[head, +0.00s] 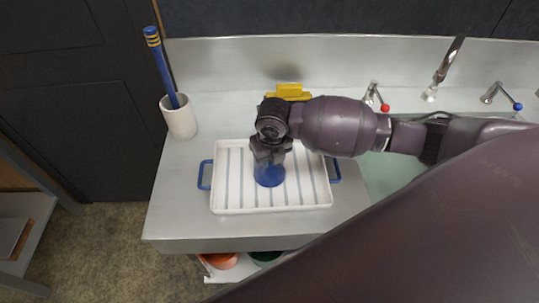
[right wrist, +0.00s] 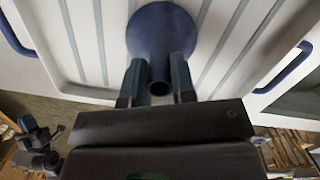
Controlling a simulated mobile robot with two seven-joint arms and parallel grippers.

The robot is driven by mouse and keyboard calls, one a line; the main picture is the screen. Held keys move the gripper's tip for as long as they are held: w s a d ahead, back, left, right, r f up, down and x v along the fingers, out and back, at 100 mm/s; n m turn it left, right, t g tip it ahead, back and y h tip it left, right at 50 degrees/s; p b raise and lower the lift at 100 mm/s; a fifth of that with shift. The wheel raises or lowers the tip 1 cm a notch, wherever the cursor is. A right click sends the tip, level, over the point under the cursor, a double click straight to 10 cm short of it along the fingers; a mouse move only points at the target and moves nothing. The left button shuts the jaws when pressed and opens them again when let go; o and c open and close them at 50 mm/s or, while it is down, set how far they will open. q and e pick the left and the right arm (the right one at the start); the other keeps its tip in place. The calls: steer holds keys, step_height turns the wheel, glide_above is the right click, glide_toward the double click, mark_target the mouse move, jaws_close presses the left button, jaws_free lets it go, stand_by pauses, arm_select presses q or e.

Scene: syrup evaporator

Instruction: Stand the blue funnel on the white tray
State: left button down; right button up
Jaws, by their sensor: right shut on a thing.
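The blue funnel (head: 269,176) is over the middle of the white tray (head: 225,206), wide end down and spout up, and looks upright. Whether its rim touches the tray I cannot tell for sure. My right gripper (head: 270,155) comes from above and is shut on the funnel's spout. In the right wrist view, the two fingers of the right gripper (right wrist: 160,80) are on either side of the spout of the funnel (right wrist: 161,32), and the tray's grey stripes show around it.
A white cup (head: 180,119) with a blue-handled tool (head: 162,66) stands left of the tray. A yellow object (head: 288,92) lies behind my right arm. A sink with taps (head: 432,88) is at right. The steel counter (head: 180,226) is clear in front.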

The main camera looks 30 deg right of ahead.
steer(key=o, duration=1.5)
steer(key=shift+c, duration=0.2)
step_height(320, 180, up, 13)
stand_by(0.5)
stand_by(0.4)
